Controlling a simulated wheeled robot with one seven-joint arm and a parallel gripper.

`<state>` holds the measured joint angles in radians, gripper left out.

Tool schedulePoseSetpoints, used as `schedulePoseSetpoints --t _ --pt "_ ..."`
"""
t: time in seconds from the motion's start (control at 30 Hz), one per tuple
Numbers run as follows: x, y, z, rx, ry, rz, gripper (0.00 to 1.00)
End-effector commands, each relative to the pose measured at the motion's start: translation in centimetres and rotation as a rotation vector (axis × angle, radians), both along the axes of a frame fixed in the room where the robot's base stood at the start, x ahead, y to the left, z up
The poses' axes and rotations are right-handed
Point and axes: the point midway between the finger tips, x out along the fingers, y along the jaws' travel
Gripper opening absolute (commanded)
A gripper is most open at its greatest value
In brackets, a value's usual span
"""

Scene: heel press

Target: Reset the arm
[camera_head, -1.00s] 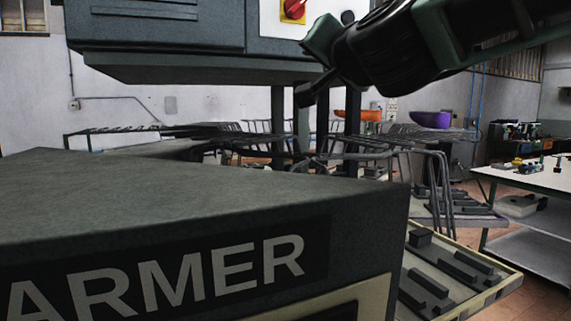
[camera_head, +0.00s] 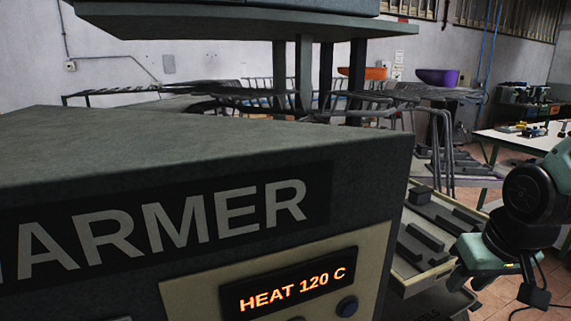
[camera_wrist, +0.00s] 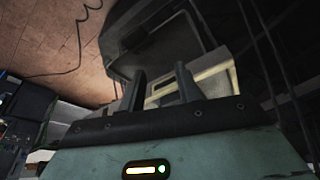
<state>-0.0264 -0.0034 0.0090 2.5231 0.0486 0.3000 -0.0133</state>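My arm's dark and teal end hangs at the right edge of the head view, with my gripper (camera_head: 497,284) low, beside the cream-edged tray. In the wrist view, the two dark fingers of my gripper (camera_wrist: 160,88) stand apart with a gap between them. I see nothing held between them. The fingertips point toward a dark machine body with a cream part behind them. How far the fingers are from it I cannot tell.
The dark warmer (camera_head: 180,150) fills the left foreground, its display (camera_head: 290,288) reading HEAT 120 C. A tray (camera_head: 425,225) with dark blocks sits at its right. Racks stand behind, with orange (camera_head: 362,73) and purple (camera_head: 437,77) bowl-like seats. A white table (camera_head: 525,150) is at right.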

Motion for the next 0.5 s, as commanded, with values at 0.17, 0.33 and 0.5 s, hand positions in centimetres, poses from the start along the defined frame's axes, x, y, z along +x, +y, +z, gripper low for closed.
schedulePoseSetpoints --t 0.17,0.33,0.5 --pt "-3.2 0.1 -1.3 -0.025 0.106 0.041 0.34" --pt "-5.0 5.2 -0.8 -0.023 0.144 0.191 0.34" --pt "-8.2 10.3 -0.3 -0.033 0.193 0.367 0.34"
